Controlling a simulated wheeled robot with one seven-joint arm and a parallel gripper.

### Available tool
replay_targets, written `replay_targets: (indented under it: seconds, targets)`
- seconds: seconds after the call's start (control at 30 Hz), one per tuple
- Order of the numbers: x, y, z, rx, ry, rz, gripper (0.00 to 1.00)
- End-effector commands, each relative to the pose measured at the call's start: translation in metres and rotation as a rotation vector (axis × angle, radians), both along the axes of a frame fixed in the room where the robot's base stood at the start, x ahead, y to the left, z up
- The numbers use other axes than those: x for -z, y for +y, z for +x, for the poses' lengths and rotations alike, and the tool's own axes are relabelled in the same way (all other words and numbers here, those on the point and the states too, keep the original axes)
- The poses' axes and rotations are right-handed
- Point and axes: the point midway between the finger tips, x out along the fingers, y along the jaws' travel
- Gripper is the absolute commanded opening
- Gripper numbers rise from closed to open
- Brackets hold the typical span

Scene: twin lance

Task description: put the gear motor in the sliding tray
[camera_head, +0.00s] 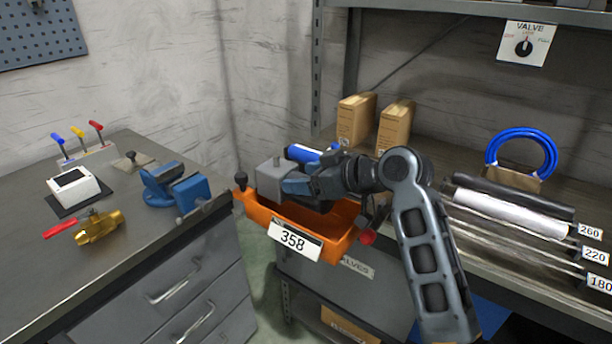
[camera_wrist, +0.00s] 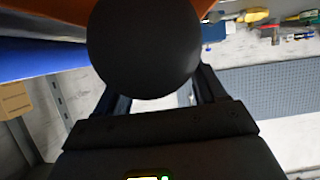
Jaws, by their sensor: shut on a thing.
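The gear motor (camera_head: 270,180) shows as a grey block with a short stub on top, at the left part of the orange sliding tray. My gripper (camera_head: 293,186) reaches in from the right and is shut on it. In the wrist view a large dark round part, seemingly the motor's end (camera_wrist: 145,45), covers my fingertips. The sliding tray (camera_head: 335,247) carries a 358 label and is open at the top. The motor is over the tray; I cannot tell whether it touches the floor, which is partly hidden by my gripper.
A bench (camera_head: 110,245) at left holds a blue vise (camera_head: 175,185), a brass valve (camera_head: 98,228) and a white box (camera_head: 73,187). Cardboard boxes (camera_head: 356,118) and a blue hose coil (camera_head: 522,135) are on the shelf.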

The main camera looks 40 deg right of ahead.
Motion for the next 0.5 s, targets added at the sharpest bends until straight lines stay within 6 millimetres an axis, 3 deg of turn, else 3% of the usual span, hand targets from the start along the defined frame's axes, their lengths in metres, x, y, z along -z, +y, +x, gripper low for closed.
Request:
replay_targets:
  seconds: [0.23, 0.27, 0.5]
  targets:
    - [-0.0002, -0.0003, 0.0005, 0.001, -0.009, -0.002, 0.0]
    - [0.0037, 0.0, 0.0, 0.0, 0.0, 0.0, 0.71]
    - [0.0035, 0.0, 0.0001, 0.0, 0.0, 0.0, 0.94]
